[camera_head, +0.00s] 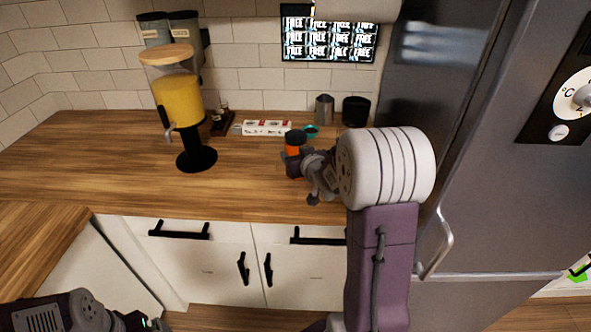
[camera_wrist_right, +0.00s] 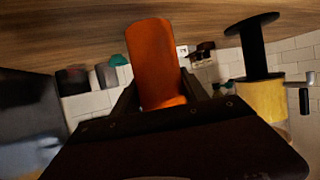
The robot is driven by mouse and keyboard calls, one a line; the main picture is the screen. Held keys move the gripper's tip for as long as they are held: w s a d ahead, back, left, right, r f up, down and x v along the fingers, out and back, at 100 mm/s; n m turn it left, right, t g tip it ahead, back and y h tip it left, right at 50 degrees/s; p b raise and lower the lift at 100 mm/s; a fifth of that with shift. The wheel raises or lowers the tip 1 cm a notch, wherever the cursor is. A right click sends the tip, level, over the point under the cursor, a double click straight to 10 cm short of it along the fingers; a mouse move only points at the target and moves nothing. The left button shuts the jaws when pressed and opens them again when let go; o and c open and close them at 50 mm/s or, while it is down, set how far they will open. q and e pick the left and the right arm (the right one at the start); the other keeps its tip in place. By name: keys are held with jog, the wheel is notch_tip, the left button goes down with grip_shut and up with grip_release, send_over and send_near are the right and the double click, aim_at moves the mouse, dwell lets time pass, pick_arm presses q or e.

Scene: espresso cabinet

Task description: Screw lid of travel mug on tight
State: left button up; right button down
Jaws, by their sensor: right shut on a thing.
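The travel mug is an orange cylinder (camera_head: 292,151) standing near the right of the wooden counter in the head view. A dark lid (camera_head: 296,136) sits on its top; I cannot tell how tightly. My right gripper (camera_head: 294,163) is shut on the orange mug body, with its dark fingers around it. In the right wrist view, which is upside down, the orange mug (camera_wrist_right: 156,60) stands between the two fingers (camera_wrist_right: 160,98); the lid is hidden there. My left gripper (camera_head: 142,322) is only partly in view at the bottom left, away from the mug, and its jaws are unclear.
A juice dispenser (camera_head: 178,100) stands on the counter to the left. Behind the mug are a white and red box (camera_head: 267,128), a teal cup (camera_head: 311,131), a metal pitcher (camera_head: 324,109) and a black container (camera_head: 355,111). A fridge (camera_head: 480,130) bounds the right side.

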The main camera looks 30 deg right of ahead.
notch_tip(320, 180, down, 3)
jog(key=shift+f+b, duration=0.15)
jog(key=shift+b, duration=0.3)
jog(key=shift+w+f, duration=0.1)
jog(key=shift+f, duration=0.25)
jog(key=shift+f, duration=0.2)
jog(key=c, duration=0.6)
grip_release()
